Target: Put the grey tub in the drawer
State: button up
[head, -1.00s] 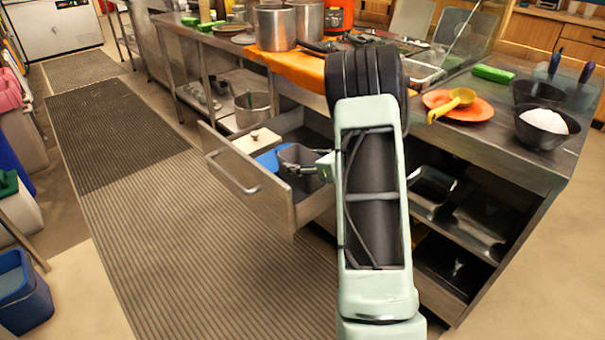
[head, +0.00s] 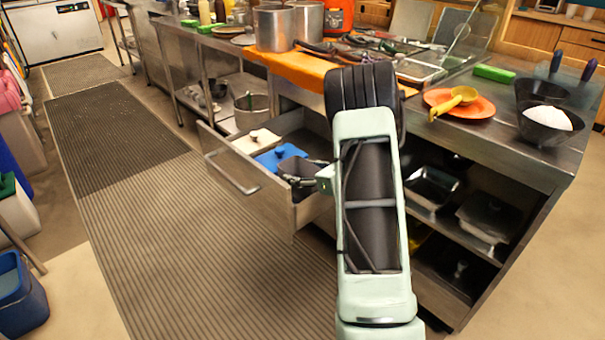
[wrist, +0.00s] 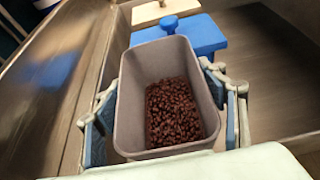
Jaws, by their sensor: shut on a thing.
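The grey tub (wrist: 121,121) with dark beans (wrist: 175,112) in it fills the middle of the wrist view. My gripper (wrist: 165,110) is shut on it, with a finger against each side wall. In the head view the tub (head: 296,167) is inside the open drawer (head: 248,187), near its front right end, and my arm hides part of it. The drawer's wall (wrist: 52,85) and floor show around the tub in the wrist view. I cannot tell whether the tub touches the drawer floor.
A blue-lidded tub (head: 279,155) and a cream-lidded tub (head: 257,140) stand in the drawer just beyond the grey tub. Bare drawer floor (wrist: 262,70) lies to the right in the wrist view. The steel counter (head: 470,140) runs along the right.

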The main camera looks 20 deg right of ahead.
jog(key=shift+f+b, duration=0.2)
jog(key=shift+b, duration=0.1)
jog(key=o, duration=1.4)
jog(key=shift+c, duration=0.2)
jog(key=shift+r, duration=0.1)
jog(key=r+p, duration=0.1)
jog(key=p, duration=0.1)
jog(key=shift+r+p, duration=0.3)
jog(key=shift+p, duration=0.1)
jog(key=p+v, duration=0.1)
jog(key=v, duration=1)
jog(key=shift+s+d, duration=0.2)
jog(key=shift+s, duration=0.25)
jog(key=shift+f, duration=0.15)
